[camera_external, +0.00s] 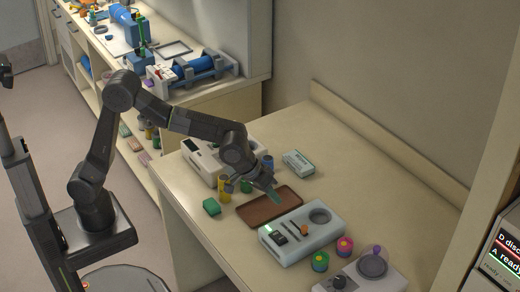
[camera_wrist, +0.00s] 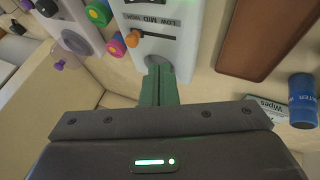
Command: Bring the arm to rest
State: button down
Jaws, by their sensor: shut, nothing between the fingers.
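My arm is stretched out over the bench in the external view, bent at the elbow. My gripper (camera_external: 271,192) points down above the brown tray (camera_external: 255,212), and its height over the tray is hard to tell. In the wrist view my gripper's green fingers (camera_wrist: 160,82) are together, with nothing between them. Beyond the fingertips is the white slider device (camera_wrist: 152,52) with an orange knob (camera_wrist: 132,39) and a LOW MID HIGH label. The same device (camera_external: 325,237) stands right of the tray in the external view.
A blue bottle (camera_wrist: 302,100) and a wipes pack (camera_external: 298,162) are near the tray. The bench's back right is clear.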

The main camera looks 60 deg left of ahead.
jog(key=p+x, duration=0.1)
jog(key=x, duration=0.5)
jog(key=shift+w+f, duration=0.1)
jog(key=shift+w+a+f+p, duration=0.35)
jog(key=shift+w+f+p, duration=0.25)
jog(key=shift+p, duration=0.4)
jog(key=shift+a+f+b, duration=0.2)
jog(key=shift+a+b, duration=0.35)
jog(key=shift+a, duration=0.35)
jog(key=a+f+b+v, duration=0.1)
jog(key=a+b+v, duration=0.2)
jog(key=v, duration=0.9)
jog(key=s+d+r+y+p, duration=0.1)
jog(key=d+r+y+p, duration=0.2)
jog(key=d+p, duration=0.6)
jog(key=shift+r+m+g+y+p, duration=0.3)
jog(key=shift+r+m+g+p, duration=0.15)
jog(key=shift+r, duration=0.75)
jog(key=shift+s, duration=0.15)
